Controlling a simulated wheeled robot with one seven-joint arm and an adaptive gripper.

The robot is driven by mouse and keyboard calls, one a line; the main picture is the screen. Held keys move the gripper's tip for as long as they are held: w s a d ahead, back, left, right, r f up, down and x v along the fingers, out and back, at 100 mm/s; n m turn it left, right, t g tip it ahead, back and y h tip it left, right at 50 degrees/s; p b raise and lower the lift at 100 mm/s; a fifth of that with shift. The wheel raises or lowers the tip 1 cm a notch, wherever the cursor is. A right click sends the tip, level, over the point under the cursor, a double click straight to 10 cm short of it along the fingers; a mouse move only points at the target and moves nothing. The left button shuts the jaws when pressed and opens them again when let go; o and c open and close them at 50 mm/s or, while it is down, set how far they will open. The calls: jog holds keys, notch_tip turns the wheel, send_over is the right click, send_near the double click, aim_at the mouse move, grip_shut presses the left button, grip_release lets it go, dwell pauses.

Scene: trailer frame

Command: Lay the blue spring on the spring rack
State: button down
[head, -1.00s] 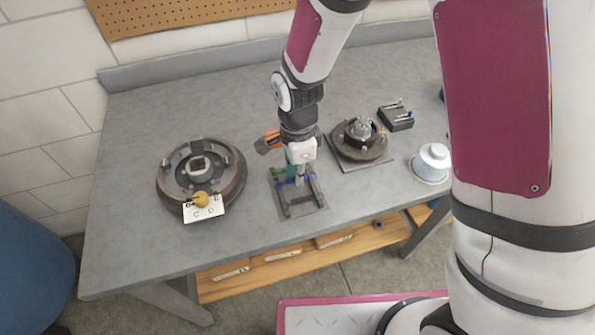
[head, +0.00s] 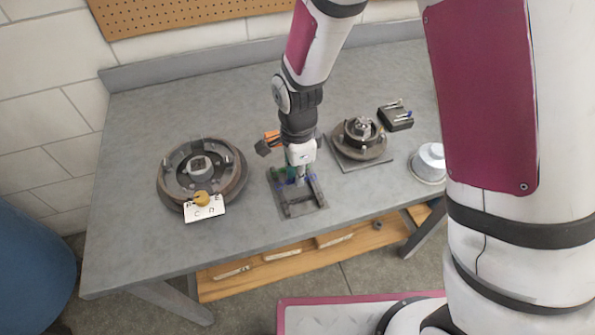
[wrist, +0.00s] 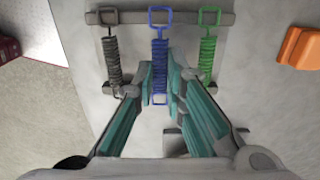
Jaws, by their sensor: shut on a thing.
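The blue spring (wrist: 160,48) hangs lengthwise between my fingertips in the wrist view, with its upper loop over the bar of the spring rack (wrist: 185,19). My gripper (wrist: 160,83) is shut on its lower part. A grey spring (wrist: 113,59) lies to its left and a green spring (wrist: 207,59) to its right, both apart from it. In the head view my gripper (head: 298,178) points down over the spring rack (head: 306,208). I cannot tell whether the blue spring's upper loop rests on the bar or is just above it.
A large brake drum assembly (head: 235,186) with a lettered card (head: 205,212) stands on the left of the grey bench. A smaller hub (head: 360,148), a black block (head: 396,120) and a white container (head: 430,163) stand to the right. An orange object (wrist: 303,47) lies right of the rack.

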jog(key=shift+f+p, duration=0.3)
jog(key=shift+f, duration=0.2)
dwell(1.8)
jog(key=c, duration=1.6)
grip_release()
jog(key=shift+o, duration=0.2)
jog(key=shift+c, duration=0.2)
jog(key=shift+c, duration=1.4)
jog(key=shift+r, duration=0.1)
jog(key=shift+r+p, duration=2.1)
jog(key=shift+r, duration=1.3)
